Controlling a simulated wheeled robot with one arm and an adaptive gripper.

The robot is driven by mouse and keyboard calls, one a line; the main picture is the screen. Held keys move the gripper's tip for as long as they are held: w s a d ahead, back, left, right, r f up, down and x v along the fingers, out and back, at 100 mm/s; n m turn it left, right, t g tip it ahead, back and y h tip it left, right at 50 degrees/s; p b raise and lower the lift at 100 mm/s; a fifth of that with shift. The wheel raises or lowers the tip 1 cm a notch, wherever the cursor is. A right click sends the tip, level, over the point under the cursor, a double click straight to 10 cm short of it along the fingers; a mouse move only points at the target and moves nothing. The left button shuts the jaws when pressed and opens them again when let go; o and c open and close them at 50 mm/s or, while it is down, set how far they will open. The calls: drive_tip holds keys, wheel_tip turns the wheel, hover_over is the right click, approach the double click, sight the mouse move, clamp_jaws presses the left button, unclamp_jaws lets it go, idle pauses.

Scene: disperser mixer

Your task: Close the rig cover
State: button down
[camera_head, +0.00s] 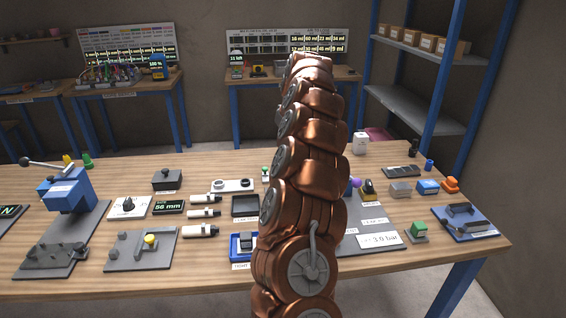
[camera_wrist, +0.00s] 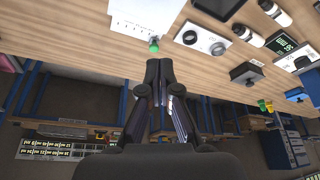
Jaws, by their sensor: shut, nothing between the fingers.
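My gripper (camera_wrist: 158,66) shows in the wrist view with its two dark fingers together and nothing between them. Its tips are close in the picture to a green knob (camera_wrist: 154,44) beside a white panel (camera_wrist: 146,14) with marks on it. I cannot tell whether they touch. In the head view my copper arm stands across the middle of the workbench and hides my gripper and part of the bench. No part is clearly recognisable as the rig cover. A grey plate (camera_head: 372,244) and a "3.0 bar" display (camera_head: 379,240) show partly beside my arm.
The wooden workbench (camera_head: 230,262) carries a blue lever press (camera_head: 68,190), several white cylinders (camera_head: 203,213), a "56 mm" display (camera_head: 168,206) and a blue fixture (camera_head: 465,220) at right. A blue-framed shelf (camera_head: 425,110) stands behind. Bare wood lies along the front left edge.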

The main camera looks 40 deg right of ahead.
drive_tip(key=p+x, duration=0.3)
drive_tip(key=x, duration=0.6)
drive_tip(key=shift+f, duration=0.45)
drive_tip(key=shift+s+r+p, duration=0.1)
drive_tip(key=shift+s+p, duration=0.35)
drive_tip(key=shift+s, duration=0.1)
drive_tip(key=shift+s+a+f+p, duration=0.15)
drive_tip(key=shift+s+p, duration=0.15)
drive_tip(key=shift+s, duration=0.3)
drive_tip(key=shift+s+a+f+p, duration=0.15)
drive_tip(key=shift+s+p, duration=0.15)
drive_tip(key=shift+s, duration=0.35)
drive_tip(key=shift+f, duration=0.1)
